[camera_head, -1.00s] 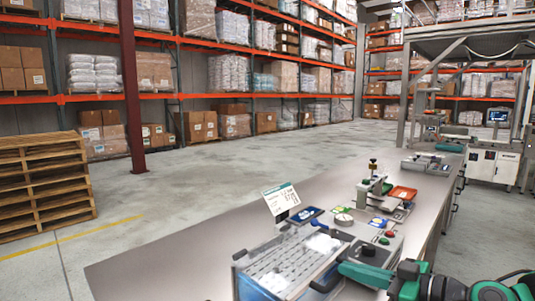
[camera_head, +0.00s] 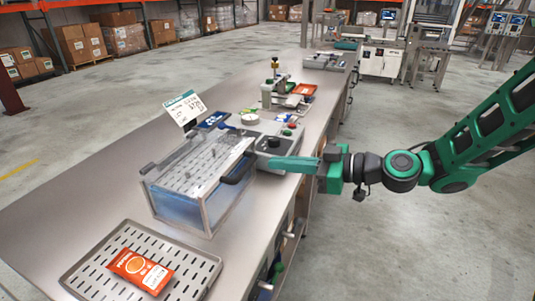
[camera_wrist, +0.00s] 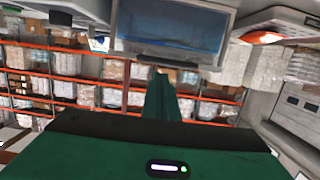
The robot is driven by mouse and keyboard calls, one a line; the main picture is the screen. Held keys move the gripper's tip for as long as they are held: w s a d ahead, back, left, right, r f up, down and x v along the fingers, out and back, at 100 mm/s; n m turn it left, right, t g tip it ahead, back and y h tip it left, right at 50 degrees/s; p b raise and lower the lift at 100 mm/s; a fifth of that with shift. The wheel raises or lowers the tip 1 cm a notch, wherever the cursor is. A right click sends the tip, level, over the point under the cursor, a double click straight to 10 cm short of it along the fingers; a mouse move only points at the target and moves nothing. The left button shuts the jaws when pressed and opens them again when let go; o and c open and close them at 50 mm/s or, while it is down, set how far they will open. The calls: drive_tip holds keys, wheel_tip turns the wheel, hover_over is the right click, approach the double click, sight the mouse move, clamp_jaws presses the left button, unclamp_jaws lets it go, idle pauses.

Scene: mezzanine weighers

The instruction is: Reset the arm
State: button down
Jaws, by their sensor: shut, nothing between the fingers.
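My arm reaches in from the right in the head view. My green gripper (camera_head: 275,164) points left, its fingers together and empty, by the right side of the water bath at the bench's right edge. In the wrist view the shut green fingers (camera_wrist: 161,98) show in the middle, with nothing between them. I cannot tell whether the gripper touches the bath or its control box.
The clear-walled bath (camera_head: 165,205) with a perforated lid stands on the steel bench (camera_head: 60,215). A slotted tray (camera_head: 195,283) holding an orange pouch (camera_head: 140,270) lies in front. A price sign (camera_head: 184,108) and small instruments stand behind. The floor at right is open.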

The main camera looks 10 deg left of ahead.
drive_tip(key=s+d+f+m+h, duration=0.2)
drive_tip(key=d+f+h, duration=0.1)
drive_tip(key=d, duration=0.6)
drive_tip(key=s+d+f+m+h, duration=0.1)
drive_tip(key=d+f+m+h, duration=0.25)
drive_tip(key=d, duration=0.45)
drive_tip(key=s+d+f+m+h, duration=0.2)
drive_tip(key=d+f+h, duration=0.15)
drive_tip(key=d, duration=0.55)
drive_tip(key=s+d+r+m+g+h, duration=0.1)
drive_tip(key=s+d+r+m+h, duration=0.1)
drive_tip(key=s+d+m, duration=0.5)
drive_tip(key=s+d+r+m+g+h, duration=0.2)
drive_tip(key=s+d+m, duration=0.5)
drive_tip(key=s+d, duration=0.5)
drive_tip(key=shift+s+d+m+h, duration=0.3)
drive_tip(key=shift+d+h, duration=0.3)
drive_tip(key=shift+d, duration=0.65)
